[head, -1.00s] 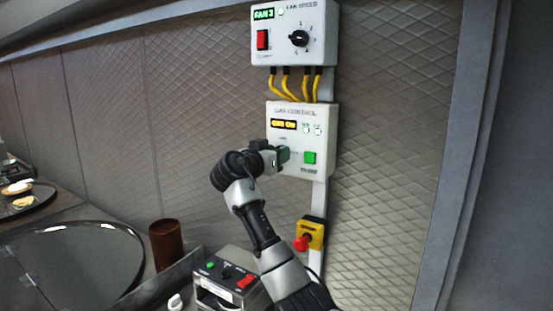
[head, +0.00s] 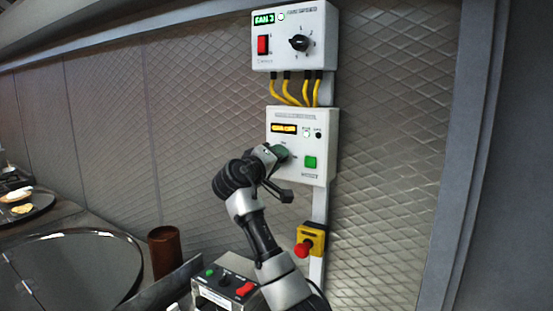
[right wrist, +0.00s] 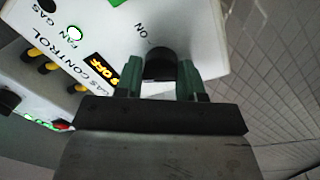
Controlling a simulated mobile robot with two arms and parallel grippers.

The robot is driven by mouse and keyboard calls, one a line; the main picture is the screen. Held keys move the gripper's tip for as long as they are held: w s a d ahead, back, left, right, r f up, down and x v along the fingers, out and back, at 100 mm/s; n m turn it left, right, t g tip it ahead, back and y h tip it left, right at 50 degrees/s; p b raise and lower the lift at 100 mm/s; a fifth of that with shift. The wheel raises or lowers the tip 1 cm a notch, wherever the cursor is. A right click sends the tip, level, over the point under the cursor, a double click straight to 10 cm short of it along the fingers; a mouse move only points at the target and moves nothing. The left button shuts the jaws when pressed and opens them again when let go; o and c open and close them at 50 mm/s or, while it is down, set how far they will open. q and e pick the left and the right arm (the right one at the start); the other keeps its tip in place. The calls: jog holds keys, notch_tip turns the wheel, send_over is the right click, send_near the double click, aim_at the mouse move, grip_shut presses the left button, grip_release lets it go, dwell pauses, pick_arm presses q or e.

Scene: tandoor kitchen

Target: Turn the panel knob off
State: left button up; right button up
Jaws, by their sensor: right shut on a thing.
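The white gas control panel (head: 318,140) is on the wall in the middle of the head view. In the right wrist view the panel (right wrist: 185,20) fills the top, and its amber display (right wrist: 104,68) reads OFF at its visible end. The dark panel knob (right wrist: 160,62) sits between the green fingertips of my right gripper (right wrist: 160,80), which is shut on it. In the head view my right gripper (head: 277,153) covers the knob. The panel's fan lamp (right wrist: 75,33) is lit and its gas lamp (right wrist: 47,5) is dark. My left gripper is not in view.
A fan speed box (head: 290,38) hangs above, joined by yellow cables (head: 292,90). A green button (head: 310,162) is beside the knob. Below are a red emergency button (head: 302,250) and a small switch box (head: 225,288). A brown cup (head: 165,250) stands left.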

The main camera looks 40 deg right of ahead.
jog(key=n+p, duration=0.1)
jog(key=n, duration=0.3)
jog(key=shift+f+n+t, duration=0.1)
jog(key=shift+n+t, duration=0.2)
jog(key=shift+f, duration=0.1)
dwell(0.4)
jog(key=o, duration=0.9)
jog(key=shift+w+a, duration=0.1)
jog(key=shift+a, duration=0.1)
jog(key=b+v, duration=0.5)
jog(key=v, duration=0.5)
jog(key=shift+a, duration=0.3)
